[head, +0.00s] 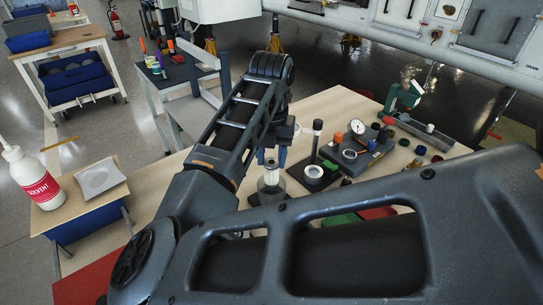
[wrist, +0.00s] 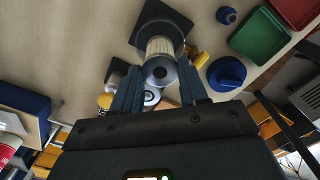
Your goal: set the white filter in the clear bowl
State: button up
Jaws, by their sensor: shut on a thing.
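The white filter (wrist: 160,46), pleated with a grey end cap, is between the two fingers of my gripper (wrist: 158,88) in the wrist view. The fingers are shut on it. Beyond the filter lies a black square base (wrist: 145,27). In the head view, the clear bowl (head: 271,187) stands upright on that dark base, directly below my gripper (head: 271,157). The grey end of the filter shows just over the bowl. I cannot tell whether its lower end is inside the bowl. My arm hides part of the bench around it.
A black stand with a white ring (head: 315,171) and a dial gauge fixture (head: 357,140) stand to the right. Green (wrist: 262,38) and red trays lie close by. A solvent bottle (head: 33,178) stands at the far left. Some bare wooden bench shows around the base.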

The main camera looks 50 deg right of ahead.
aim_at(272, 175)
jog(key=shift+f+b, duration=2.95)
jog(key=shift+f, duration=0.3)
dwell(1.0)
jog(key=o, duration=1.1)
jog(key=shift+r+p, duration=1.85)
jog(key=shift+r, duration=1.65)
